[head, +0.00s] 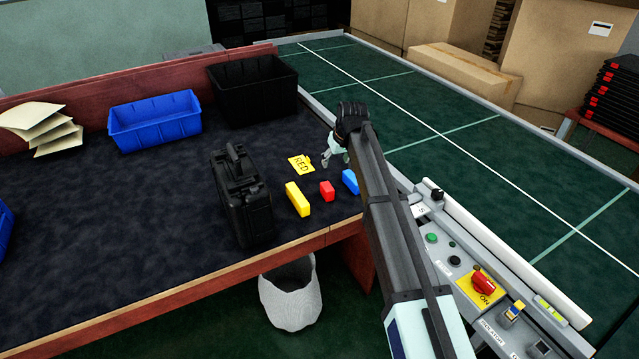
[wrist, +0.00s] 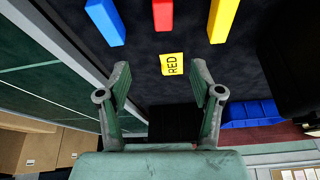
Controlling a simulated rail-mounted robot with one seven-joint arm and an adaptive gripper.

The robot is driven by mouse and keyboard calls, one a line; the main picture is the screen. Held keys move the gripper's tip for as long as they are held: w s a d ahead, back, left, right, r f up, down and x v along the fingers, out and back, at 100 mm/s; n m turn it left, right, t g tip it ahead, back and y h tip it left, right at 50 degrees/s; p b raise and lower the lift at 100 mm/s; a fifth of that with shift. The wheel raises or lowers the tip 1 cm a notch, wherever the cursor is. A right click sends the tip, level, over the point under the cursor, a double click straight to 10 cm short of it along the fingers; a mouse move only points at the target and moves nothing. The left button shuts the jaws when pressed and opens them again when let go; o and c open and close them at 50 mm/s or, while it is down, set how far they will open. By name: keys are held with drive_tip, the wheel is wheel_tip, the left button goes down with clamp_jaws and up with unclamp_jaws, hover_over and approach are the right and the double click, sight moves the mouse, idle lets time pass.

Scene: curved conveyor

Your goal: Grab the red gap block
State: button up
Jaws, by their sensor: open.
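The red block (head: 327,191) lies on the dark table top, between a yellow block (head: 297,199) and a blue block (head: 350,181). It also shows at the top of the wrist view (wrist: 163,14), partly cut off by the frame edge. My gripper (head: 332,158) is open and empty above the table, behind the red block and right of the card. In the wrist view its two fingers (wrist: 161,82) are spread apart.
A black case (head: 241,205) stands left of the blocks. A blue bin (head: 155,122) and a black bin (head: 253,92) stand at the table's back. The green conveyor (head: 480,190) and a control panel (head: 455,260) lie to the right. The table's left middle is clear.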

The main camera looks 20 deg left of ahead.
drive_tip(key=f, duration=0.1)
drive_tip(key=p, duration=0.3)
approach(327, 186)
drive_tip(key=x, duration=0.5)
drive_tip(key=shift+w, duration=0.35)
drive_tip(key=shift+s+p+x, duration=0.15)
drive_tip(key=shift+p+x, duration=0.5)
drive_tip(key=shift+x, duration=0.65)
drive_tip(key=shift+s+p+x, duration=0.2)
drive_tip(key=shift+p+x, duration=0.4)
drive_tip(key=shift+x, duration=0.75)
clamp_jaws()
